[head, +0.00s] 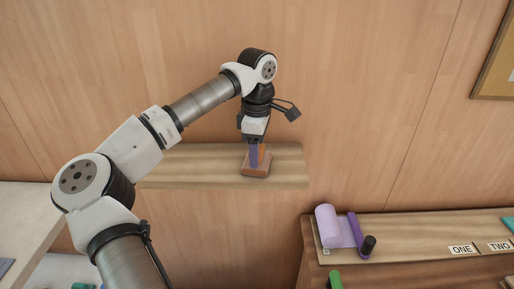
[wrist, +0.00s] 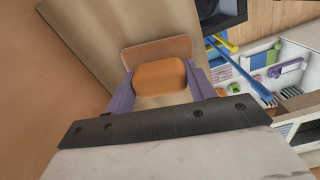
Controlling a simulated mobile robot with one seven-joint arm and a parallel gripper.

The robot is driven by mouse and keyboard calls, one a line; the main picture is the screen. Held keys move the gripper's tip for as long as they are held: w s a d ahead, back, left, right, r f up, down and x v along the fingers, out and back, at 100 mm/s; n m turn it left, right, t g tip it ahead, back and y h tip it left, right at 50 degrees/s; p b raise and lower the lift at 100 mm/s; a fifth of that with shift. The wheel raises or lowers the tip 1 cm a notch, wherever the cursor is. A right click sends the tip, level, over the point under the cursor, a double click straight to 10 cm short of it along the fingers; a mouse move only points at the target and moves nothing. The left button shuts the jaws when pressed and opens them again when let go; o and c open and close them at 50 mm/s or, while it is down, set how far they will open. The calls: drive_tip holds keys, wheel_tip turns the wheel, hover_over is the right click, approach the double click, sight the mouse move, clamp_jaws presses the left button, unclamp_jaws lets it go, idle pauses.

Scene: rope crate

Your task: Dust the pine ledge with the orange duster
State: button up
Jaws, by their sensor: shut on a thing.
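The pine ledge (head: 205,167) is a pale wooden shelf on the wood-panelled wall, and it also shows in the wrist view (wrist: 95,38). The orange duster (head: 257,168) has a flat brownish-orange base and an orange block (wrist: 160,76) on top. Its base appears to rest on the ledge, toward the right end. My gripper (head: 254,157) points down from above with its purple fingers on either side of the block. In the wrist view the fingers (wrist: 160,88) are shut on the block. The underside of the duster is hidden.
A lower wooden shelf at the right holds a lilac roll (head: 327,226), a purple item (head: 357,232) and labels ONE (head: 461,250) and TWO (head: 499,246). A pale counter (head: 22,220) stands at the left. The ledge left of the duster is clear.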

drive_tip(key=shift+w+d+f+p, duration=0.1)
drive_tip(key=shift+w+d+p, duration=0.2)
drive_tip(key=shift+w+d, duration=0.35)
drive_tip(key=shift+a, duration=0.1)
drive_tip(key=shift+w+a, duration=0.1)
drive_tip(key=shift+a, duration=1.1)
drive_tip(key=shift+d, duration=0.15)
drive_tip(key=shift+d, duration=1.15)
